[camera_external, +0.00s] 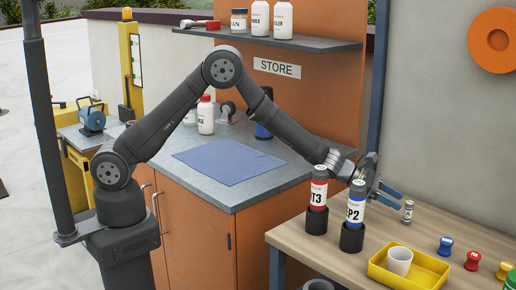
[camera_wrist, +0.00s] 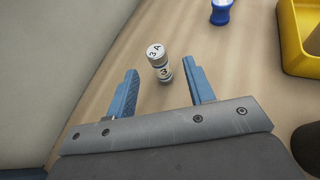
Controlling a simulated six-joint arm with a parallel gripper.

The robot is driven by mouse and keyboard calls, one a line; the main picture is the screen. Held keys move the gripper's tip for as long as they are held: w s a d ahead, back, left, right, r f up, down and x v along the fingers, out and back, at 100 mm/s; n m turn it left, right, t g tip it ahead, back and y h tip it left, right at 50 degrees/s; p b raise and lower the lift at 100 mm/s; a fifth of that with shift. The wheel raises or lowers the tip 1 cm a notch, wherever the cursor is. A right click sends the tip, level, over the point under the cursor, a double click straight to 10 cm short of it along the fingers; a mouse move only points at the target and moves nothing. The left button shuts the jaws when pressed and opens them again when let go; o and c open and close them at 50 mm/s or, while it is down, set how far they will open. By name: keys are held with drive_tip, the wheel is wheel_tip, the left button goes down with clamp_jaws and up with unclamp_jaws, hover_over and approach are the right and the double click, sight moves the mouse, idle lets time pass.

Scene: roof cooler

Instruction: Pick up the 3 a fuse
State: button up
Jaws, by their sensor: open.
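The 3 A fuse (camera_wrist: 159,62) is a small white and grey cylinder marked "3 A" on its end. In the wrist view it stands on the wooden bench (camera_wrist: 185,30), between and just beyond the tips of my two blue fingers. In the external view the fuse (camera_external: 408,211) stands near the back of the bench, by the wall. My gripper (camera_wrist: 160,80) is open and empty. In the external view my gripper (camera_external: 392,198) is just left of the fuse and above the bench.
A red-labelled bottle (camera_external: 318,195) and a blue-labelled bottle (camera_external: 356,205) stand in dark holders left of my gripper. A yellow tray (camera_external: 425,285) holds a white cup (camera_external: 399,261) at the front. Blue (camera_external: 445,246) and red (camera_external: 473,260) small items stand to the right.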

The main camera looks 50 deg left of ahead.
sight(409, 207)
drive_tip(key=shift+x, duration=2.8)
drive_tip(key=shift+w, duration=0.15)
clamp_jaws()
